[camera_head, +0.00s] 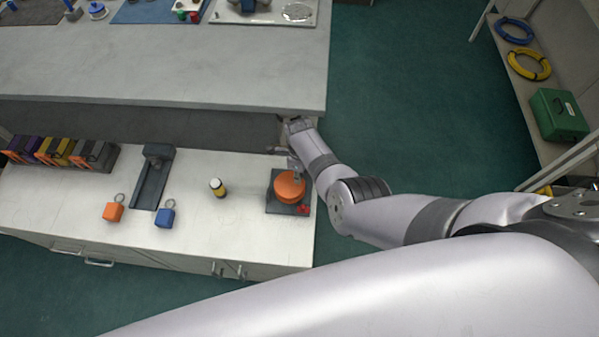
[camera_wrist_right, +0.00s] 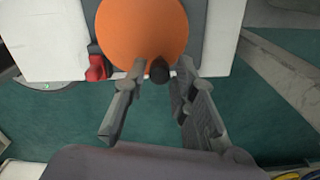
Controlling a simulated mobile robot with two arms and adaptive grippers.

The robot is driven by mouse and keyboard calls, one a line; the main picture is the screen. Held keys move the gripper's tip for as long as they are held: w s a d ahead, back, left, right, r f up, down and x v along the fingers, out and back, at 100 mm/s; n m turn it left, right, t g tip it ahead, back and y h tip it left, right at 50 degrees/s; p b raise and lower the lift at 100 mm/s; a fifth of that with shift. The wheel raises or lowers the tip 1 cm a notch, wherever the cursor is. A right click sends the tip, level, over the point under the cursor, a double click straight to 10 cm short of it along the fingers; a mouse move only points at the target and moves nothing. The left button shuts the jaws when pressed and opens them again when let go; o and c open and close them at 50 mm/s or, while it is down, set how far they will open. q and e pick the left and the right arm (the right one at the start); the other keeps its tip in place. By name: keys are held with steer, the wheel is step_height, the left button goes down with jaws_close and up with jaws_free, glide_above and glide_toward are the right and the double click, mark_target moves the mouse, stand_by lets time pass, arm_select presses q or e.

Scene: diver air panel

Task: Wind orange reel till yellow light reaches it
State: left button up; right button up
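The orange reel (camera_head: 289,185) sits on a dark grey base (camera_head: 274,207) near the right end of the white lower counter. The wrist view shows its round orange face (camera_wrist_right: 142,28) and a black knob (camera_wrist_right: 159,70) at its edge. My right gripper (camera_wrist_right: 161,73) is open, with its fingertips on either side of the knob; I cannot tell whether they touch it. In the head view the right gripper (camera_head: 294,163) is at the reel's far edge, partly hidden. A small yellow and black cylinder with a pale top (camera_head: 218,188), possibly the yellow light, stands left of the reel. No line between them is visible.
A red part (camera_wrist_right: 96,68) is on the reel base's corner. A blue block (camera_head: 165,217), an orange block (camera_head: 114,212) and a dark grey stand (camera_head: 152,180) are further left. A raised grey shelf (camera_head: 170,60) overhangs behind. The counter around the cylinder is clear.

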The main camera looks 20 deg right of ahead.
steer(key=shift+o, duration=1.1)
